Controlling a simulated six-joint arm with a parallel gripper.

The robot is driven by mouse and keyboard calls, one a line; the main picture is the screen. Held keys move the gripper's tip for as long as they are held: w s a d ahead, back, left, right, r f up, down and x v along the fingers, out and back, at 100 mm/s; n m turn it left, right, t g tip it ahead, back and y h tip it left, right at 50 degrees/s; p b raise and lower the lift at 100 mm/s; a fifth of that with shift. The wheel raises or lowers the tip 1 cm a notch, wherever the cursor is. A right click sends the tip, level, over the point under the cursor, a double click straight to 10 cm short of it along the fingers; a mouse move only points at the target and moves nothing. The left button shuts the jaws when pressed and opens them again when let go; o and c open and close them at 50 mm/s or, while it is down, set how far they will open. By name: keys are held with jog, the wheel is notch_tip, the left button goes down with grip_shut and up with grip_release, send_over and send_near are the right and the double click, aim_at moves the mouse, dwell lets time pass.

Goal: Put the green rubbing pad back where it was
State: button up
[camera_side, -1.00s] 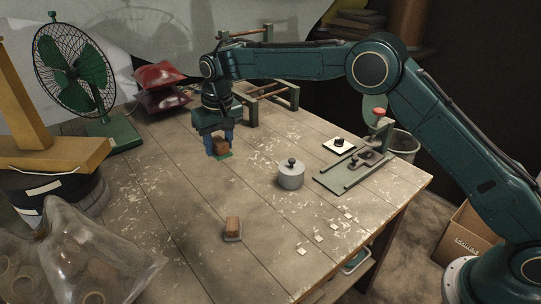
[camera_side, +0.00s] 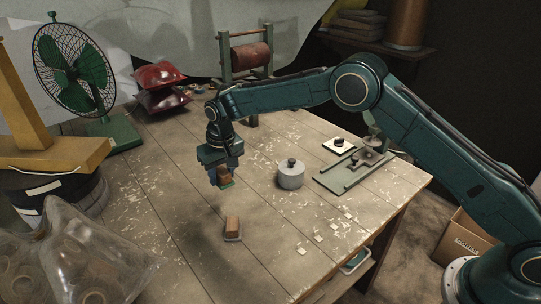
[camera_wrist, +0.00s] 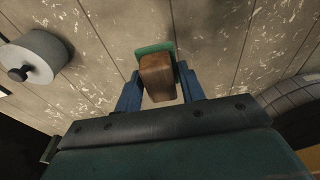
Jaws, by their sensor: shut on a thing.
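The green rubbing pad (camera_side: 227,185) has a brown wooden grip block on top. My gripper (camera_side: 223,178) is shut on that block and holds the pad above the table, left of the middle. In the wrist view the green pad (camera_wrist: 150,49) shows beyond the brown block, which sits between the blue fingers of my gripper (camera_wrist: 158,82). Nearer the front, a second brown block with a pale base (camera_side: 233,228) stands on the table. It is apart from the held pad.
A grey lidded pot (camera_side: 290,175) stands right of my gripper, and it also shows in the wrist view (camera_wrist: 45,50). A metal rail fixture (camera_side: 340,178) and small pale squares (camera_side: 333,226) lie further right. A roller stand (camera_side: 248,60) is behind. The left-middle tabletop is clear.

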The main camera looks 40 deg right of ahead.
send_over(226, 207)
jog(key=f, duration=0.5)
jog(key=shift+s+a+f, duration=0.1)
jog(key=shift+s+f, duration=0.2)
jog(key=shift+f, duration=0.1)
jog(key=shift+f, duration=0.1)
jog(key=shift+f, duration=2)
jog(key=shift+f, duration=0.15)
jog(key=o, duration=0.9)
jog(key=shift+o, duration=0.2)
jog(key=r, duration=0.4)
jog(key=s+r, duration=0.1)
jog(key=r, duration=0.7)
jog(key=shift+s+r, duration=0.1)
jog(key=shift+s, duration=0.3)
